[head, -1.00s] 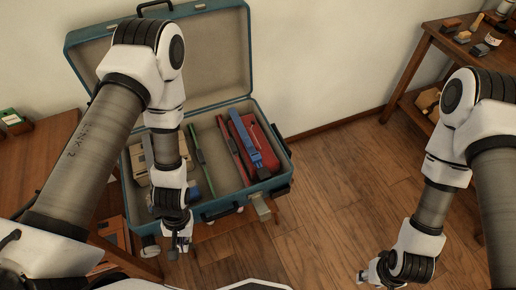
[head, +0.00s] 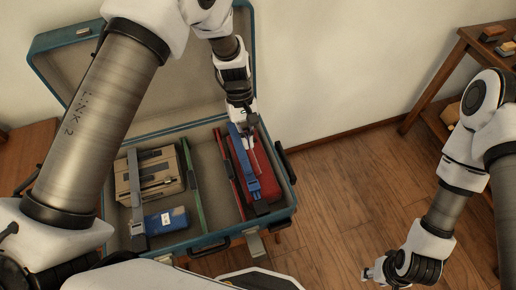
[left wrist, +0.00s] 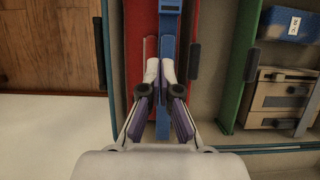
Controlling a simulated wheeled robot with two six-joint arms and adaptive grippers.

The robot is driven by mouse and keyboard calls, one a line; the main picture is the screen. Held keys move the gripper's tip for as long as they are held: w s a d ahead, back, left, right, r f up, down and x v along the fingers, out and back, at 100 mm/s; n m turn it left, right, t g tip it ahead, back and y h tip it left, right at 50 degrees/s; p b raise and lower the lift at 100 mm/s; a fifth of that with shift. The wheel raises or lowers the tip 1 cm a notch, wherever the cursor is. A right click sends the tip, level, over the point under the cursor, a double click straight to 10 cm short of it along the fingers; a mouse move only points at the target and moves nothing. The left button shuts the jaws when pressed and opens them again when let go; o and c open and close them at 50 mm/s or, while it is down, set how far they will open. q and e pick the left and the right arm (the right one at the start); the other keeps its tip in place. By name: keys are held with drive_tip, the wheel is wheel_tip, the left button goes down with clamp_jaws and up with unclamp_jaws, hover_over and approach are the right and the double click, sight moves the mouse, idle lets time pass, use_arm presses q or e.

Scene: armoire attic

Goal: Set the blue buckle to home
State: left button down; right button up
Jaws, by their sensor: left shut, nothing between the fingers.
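The blue strap (head: 249,170) with its buckle end (head: 254,188) lies along the red case (head: 266,165) in the right part of the open suitcase. In the left wrist view the blue strap (left wrist: 169,35) runs up the picture, with a dark slot in its wider part at the top. My left gripper (head: 249,143) is low over the far part of the strap; its fingertips (left wrist: 160,68) show close together over the strap and red case. I cannot tell if they touch it. My right gripper (head: 374,273) hangs over the floor at right, its fingers too small to judge.
The teal suitcase (head: 190,244) has its lid up at the back. A red divider (head: 231,172) and a green divider (head: 194,185) stand inside. A tan box (head: 165,172) and a blue labelled box (head: 165,221) lie at left. A wooden shelf (head: 443,75) stands at right.

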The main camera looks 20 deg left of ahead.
sight(252, 180)
use_arm(q)
drive_tip(key=s, duration=0.1)
drive_tip(key=s+f, duration=0.1)
drive_tip(key=s, duration=0.1)
drive_tip(key=shift+d+f, duration=0.25)
drive_tip(key=shift+f, duration=0.05)
drive_tip(key=x, duration=0.7)
drive_tip(key=shift+w+f, duration=0.1)
drive_tip(key=shift+f, duration=0.1)
use_arm(e)
drive_tip(key=shift+s+r, duration=0.2)
drive_tip(key=shift+s, duration=0.3)
drive_tip(key=shift+s+r, duration=0.15)
drive_tip(key=shift+s, duration=0.3)
